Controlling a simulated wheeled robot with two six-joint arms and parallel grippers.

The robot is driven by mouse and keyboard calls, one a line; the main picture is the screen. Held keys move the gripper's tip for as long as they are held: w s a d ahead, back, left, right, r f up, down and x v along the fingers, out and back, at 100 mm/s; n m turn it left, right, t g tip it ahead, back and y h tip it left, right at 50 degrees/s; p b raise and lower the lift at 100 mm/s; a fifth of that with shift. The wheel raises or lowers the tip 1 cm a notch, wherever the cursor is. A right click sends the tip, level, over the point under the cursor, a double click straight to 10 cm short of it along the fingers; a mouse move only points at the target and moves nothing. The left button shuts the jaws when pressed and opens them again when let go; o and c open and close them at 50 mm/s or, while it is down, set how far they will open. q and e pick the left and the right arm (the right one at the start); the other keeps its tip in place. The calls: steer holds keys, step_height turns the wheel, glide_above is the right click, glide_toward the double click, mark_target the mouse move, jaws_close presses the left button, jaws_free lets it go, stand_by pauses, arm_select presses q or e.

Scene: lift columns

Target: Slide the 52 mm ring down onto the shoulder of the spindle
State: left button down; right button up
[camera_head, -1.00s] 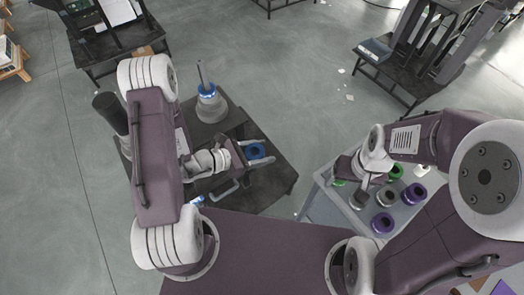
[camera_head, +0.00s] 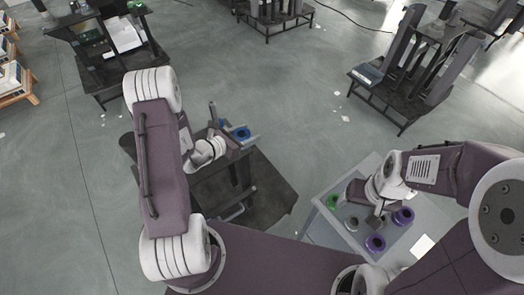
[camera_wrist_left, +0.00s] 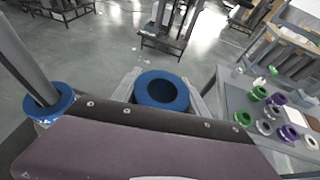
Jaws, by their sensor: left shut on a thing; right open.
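My left gripper (camera_head: 238,133) is shut on a blue ring (camera_head: 241,133), which it holds up above the dark table. The ring also shows in the left wrist view (camera_wrist_left: 162,90), its hole open and empty. The spindle's grey post (camera_head: 212,113) stands just left of the held ring; my gripper hides most of its lower part. In the left wrist view the post (camera_wrist_left: 22,62) rises at the left from a blue collar (camera_wrist_left: 50,101). The ring is beside the post, not around it. My right gripper (camera_head: 378,211) is open over the light table at the right.
The dark table (camera_head: 265,185) has bare room at its right. The light table (camera_head: 330,225) carries a green ring (camera_head: 332,201), purple rings (camera_head: 375,243) and grey pieces. Dark racks (camera_head: 415,70) stand farther back on open floor.

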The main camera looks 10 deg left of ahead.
arm_select(q)
steer(key=w+a+r+n+t+y+p, duration=0.1)
steer(key=w+a+r+n+y+p, duration=0.25)
steer(key=a+r, duration=0.45)
steer(key=w+a+r+n+t+y+p, duration=0.1)
steer(key=w+a+r+n+y+p, duration=0.1)
steer(key=w+a+r+p, duration=0.5)
arm_select(e)
step_height(320, 180, up, 11)
steer(key=b, duration=0.2)
arm_select(q)
steer(key=shift+y, duration=0.25)
steer(key=s+f+b, duration=0.1)
steer(key=f+b, duration=0.1)
steer(key=s+d+f+b, duration=0.1)
steer(key=f, duration=0.1)
steer(key=shift+s+b, duration=0.4)
arm_select(e)
step_height(320, 180, down, 4)
arm_select(q)
steer(key=shift+r, duration=0.15)
steer(key=shift+b, duration=0.35)
arm_select(e)
steer(key=shift+f, duration=0.35)
